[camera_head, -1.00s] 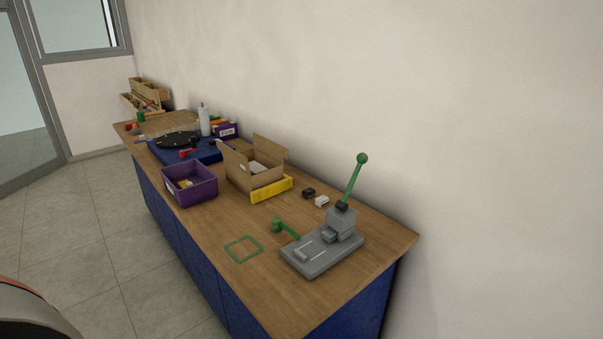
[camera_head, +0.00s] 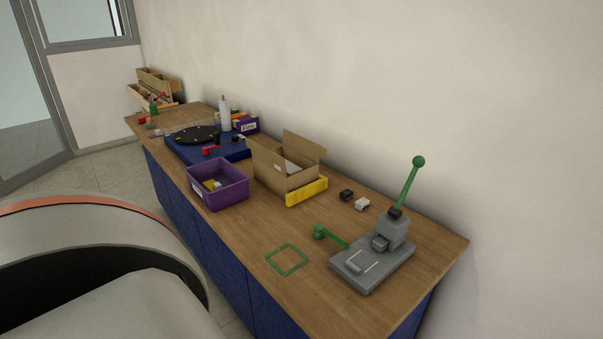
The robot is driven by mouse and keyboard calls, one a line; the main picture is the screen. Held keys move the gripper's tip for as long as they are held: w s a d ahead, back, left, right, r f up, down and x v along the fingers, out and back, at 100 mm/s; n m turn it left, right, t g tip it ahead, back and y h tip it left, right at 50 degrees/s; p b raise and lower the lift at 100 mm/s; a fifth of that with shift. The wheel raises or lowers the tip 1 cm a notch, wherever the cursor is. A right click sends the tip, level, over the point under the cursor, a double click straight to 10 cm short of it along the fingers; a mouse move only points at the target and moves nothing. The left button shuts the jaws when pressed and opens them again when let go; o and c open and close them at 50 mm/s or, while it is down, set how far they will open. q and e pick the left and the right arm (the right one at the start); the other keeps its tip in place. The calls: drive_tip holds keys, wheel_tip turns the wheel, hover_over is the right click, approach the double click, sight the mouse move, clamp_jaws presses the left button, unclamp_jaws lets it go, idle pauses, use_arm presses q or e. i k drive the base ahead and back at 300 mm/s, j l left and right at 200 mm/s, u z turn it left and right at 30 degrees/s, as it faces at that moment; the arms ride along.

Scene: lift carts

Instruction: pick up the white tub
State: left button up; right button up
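I cannot tell for certain which thing is the white tub. A small white block-like object (camera_head: 362,204) sits on the wooden bench beside a similar black one, behind the grey press. A white bottle-shaped container (camera_head: 224,114) stands upright farther back, by the wall. Something pale lies partly hidden inside the open cardboard box (camera_head: 278,180). Neither of my grippers is in view. A large pale curved part of my own body fills the lower left and hides some floor and the bench front.
On the wooden bench (camera_head: 325,222) stand a grey press (camera_head: 375,262) with green levers, a purple bin (camera_head: 206,194), a yellow strip (camera_head: 307,191), a blue base with a black disc (camera_head: 197,135) and wooden racks (camera_head: 158,83). A green square outline (camera_head: 287,260) marks bare benchtop. A wall runs behind.

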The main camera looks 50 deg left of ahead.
sight(291, 168)
drive_tip(key=j+z, duration=0.15)
drive_tip(key=j, duration=0.15)
drive_tip(key=k+j+z, duration=0.1)
drive_tip(key=j, duration=0.2)
drive_tip(key=k+j+z, duration=0.15)
drive_tip(key=j, duration=0.15)
drive_tip(key=k+j, duration=0.1)
drive_tip(key=j, duration=0.3)
drive_tip(key=k+j, duration=0.15)
drive_tip(key=j, duration=0.2)
drive_tip(key=k+j+z, duration=0.1)
drive_tip(key=j, duration=0.3)
drive_tip(key=k+j, duration=0.15)
drive_tip(key=j, duration=0.2)
drive_tip(key=k+j, duration=0.15)
drive_tip(key=j, duration=0.25)
